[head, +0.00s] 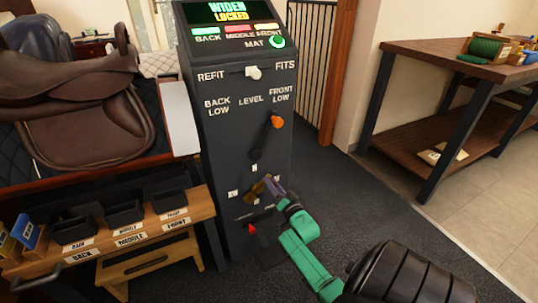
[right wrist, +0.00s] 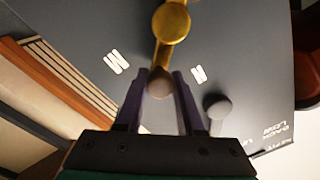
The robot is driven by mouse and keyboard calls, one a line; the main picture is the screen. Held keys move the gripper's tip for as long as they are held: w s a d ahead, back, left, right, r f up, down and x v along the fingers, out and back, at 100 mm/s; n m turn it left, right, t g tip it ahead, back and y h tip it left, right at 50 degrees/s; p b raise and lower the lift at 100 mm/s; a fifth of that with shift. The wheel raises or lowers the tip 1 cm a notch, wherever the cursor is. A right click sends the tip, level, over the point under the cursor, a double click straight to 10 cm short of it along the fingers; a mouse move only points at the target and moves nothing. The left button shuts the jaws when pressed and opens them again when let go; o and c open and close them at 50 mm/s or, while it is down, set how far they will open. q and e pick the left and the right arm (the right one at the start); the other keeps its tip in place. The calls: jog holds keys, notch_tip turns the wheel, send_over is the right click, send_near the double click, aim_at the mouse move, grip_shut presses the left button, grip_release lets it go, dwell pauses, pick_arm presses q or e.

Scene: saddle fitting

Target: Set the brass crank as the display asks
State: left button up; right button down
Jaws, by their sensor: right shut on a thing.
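The brass crank (head: 257,188) sits low on the front of the dark console (head: 215,135). In the right wrist view its brass arm (right wrist: 171,24) ends in a brownish knob (right wrist: 160,82) between my fingers. My right gripper (head: 272,187) is shut on this knob, at the upper right of the crank in the head view. Small letter marks surround the crank, an N above it; the others are hard to read. The display (head: 229,12) reads "WIDEN" in green and "LOCKED" in yellow. My left gripper is not in view.
An orange-knobbed lever (head: 277,121) points up-right toward "FRONT LOW". A white knob (head: 253,73) sits between "REFIT" and "FITS". A red pointer (head: 251,229) is below the crank. The brown saddle (head: 70,115) and a wooden bench with black bins (head: 124,214) stand left.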

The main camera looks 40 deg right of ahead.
jog(key=shift+s+d+f+m, duration=0.1)
jog(key=shift+d+f+m, duration=0.3)
jog(key=shift+m, duration=0.6)
jog(key=shift+s+d+f+m, duration=0.15)
jog(key=shift+f+m, duration=0.35)
jog(key=shift+m, duration=0.4)
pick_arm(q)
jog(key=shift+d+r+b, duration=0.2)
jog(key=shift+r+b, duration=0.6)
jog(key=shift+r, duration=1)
pick_arm(e)
jog(key=shift+d+f+m+h, duration=0.15)
jog(key=shift+f+m, duration=0.4)
jog(key=shift+m, duration=0.65)
jog(key=shift+d+f+m+h, duration=0.15)
jog(key=shift+f+m, duration=0.4)
jog(key=shift+m, duration=0.65)
jog(key=shift+a, duration=0.1)
jog(key=c, duration=0.5)
grip_release()
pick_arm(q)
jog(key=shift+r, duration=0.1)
